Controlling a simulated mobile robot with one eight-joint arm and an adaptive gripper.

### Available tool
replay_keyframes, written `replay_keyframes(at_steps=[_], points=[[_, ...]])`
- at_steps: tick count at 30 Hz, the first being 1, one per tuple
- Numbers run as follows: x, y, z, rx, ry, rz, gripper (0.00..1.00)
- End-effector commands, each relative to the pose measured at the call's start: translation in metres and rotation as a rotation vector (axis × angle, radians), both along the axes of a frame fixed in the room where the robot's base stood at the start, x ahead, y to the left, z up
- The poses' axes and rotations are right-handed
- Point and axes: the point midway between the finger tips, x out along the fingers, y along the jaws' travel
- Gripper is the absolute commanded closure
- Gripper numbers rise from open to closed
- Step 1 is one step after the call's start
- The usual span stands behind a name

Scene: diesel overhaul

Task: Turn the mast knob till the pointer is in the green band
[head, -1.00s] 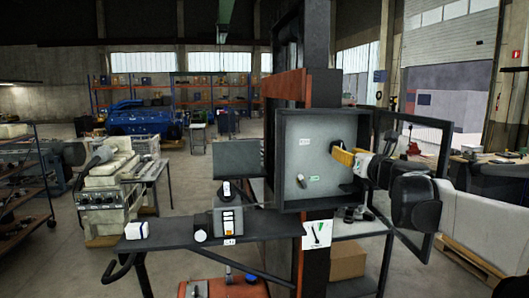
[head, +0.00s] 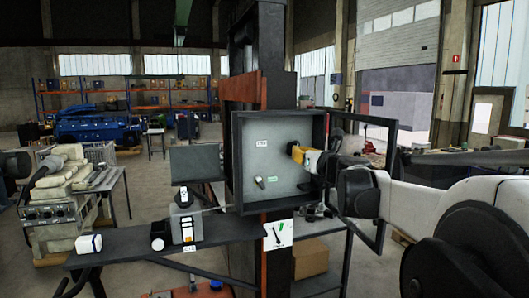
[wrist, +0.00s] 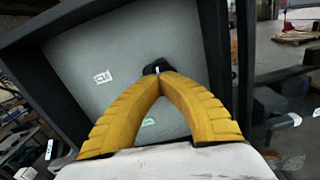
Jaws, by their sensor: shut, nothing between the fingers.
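An open dark grey box (head: 235,165) on the mast has a pale grey back panel (head: 255,155). A small black knob (wrist: 152,68) stands on the panel, just beyond my fingertips in the wrist view. My gripper (head: 296,153) has yellow fingers that meet at the tips, with nothing between them. The tips are at or very near the knob; I cannot tell whether they touch. A small grey lever-like part (head: 259,182) sits lower left on the panel beside a green label (head: 272,179). No pointer against a green band can be made out clearly.
The box's door frame (head: 391,150) stands open to the right, around my arm. A white card with a black slanted mark (head: 278,235) hangs below the box. A dark bench (head: 130,256) carries small items at left.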

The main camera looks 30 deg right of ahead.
Motion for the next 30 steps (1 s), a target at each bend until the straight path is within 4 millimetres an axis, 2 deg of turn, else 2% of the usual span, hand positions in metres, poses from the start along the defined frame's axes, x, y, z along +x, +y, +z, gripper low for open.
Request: replay_keyframes(at_steps=[9,18,30], points=[[-0.0001,-0.0001,-0.0001,-0.016,0.004,0.000,1.00],[-0.0001,-0.0001,-0.0002,-0.384,0.092,0.000,1.00],[-0.0002,0.0000,-0.0001,-0.478,0.115,0.000,1.00]])
